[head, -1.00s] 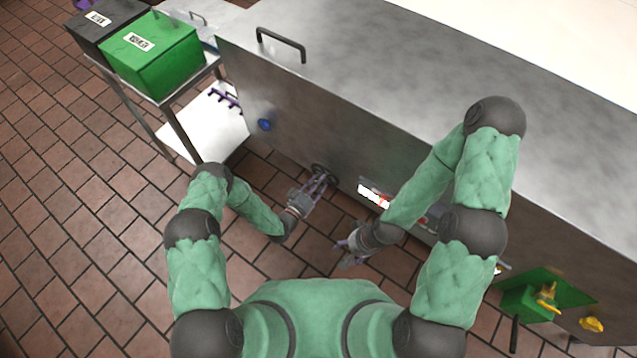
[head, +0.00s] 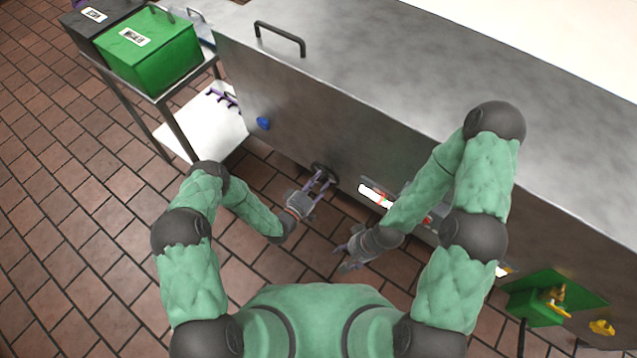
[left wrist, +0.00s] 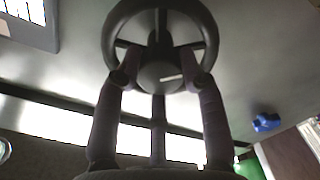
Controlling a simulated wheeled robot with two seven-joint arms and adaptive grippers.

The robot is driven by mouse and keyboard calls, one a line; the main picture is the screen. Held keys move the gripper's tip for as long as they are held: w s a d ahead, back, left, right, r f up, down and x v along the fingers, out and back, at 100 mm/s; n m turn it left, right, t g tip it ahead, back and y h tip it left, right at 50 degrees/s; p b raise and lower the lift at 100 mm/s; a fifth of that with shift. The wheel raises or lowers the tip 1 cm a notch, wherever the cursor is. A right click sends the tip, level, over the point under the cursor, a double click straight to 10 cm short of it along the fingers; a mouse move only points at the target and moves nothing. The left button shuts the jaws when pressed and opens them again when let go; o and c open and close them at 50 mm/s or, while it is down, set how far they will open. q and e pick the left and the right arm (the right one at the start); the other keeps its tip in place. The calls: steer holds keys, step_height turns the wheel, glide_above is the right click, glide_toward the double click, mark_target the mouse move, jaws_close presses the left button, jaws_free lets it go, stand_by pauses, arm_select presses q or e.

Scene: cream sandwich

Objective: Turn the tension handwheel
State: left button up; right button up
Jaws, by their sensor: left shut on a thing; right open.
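The tension handwheel (head: 324,171) is a dark spoked wheel low on the front of the steel machine. In the left wrist view the handwheel (left wrist: 212,38) fills the top middle, with a light mark on its hub. My left gripper (head: 320,182) is at the wheel, its fingers shut on it. In the left wrist view the left gripper's fingertips (left wrist: 160,80) lie on either side of the hub. My right gripper (head: 345,257) is open and empty, to the right of and nearer than the wheel, over the floor.
The steel machine (head: 290,115) stands across the front, with a blue knob (head: 263,123) left of the wheel and a label (head: 376,196) right of it. A cart with a green box (head: 150,55) stands at left. A green box with yellow parts (head: 540,305) is at right. Tiled floor lies open at left.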

arm_select(q)
steer(key=shift+w+a, duration=0.1)
stand_by(0.5)
steer(key=o, duration=1.1)
steer(key=shift+o, duration=0.2)
steer(key=v, duration=1.2)
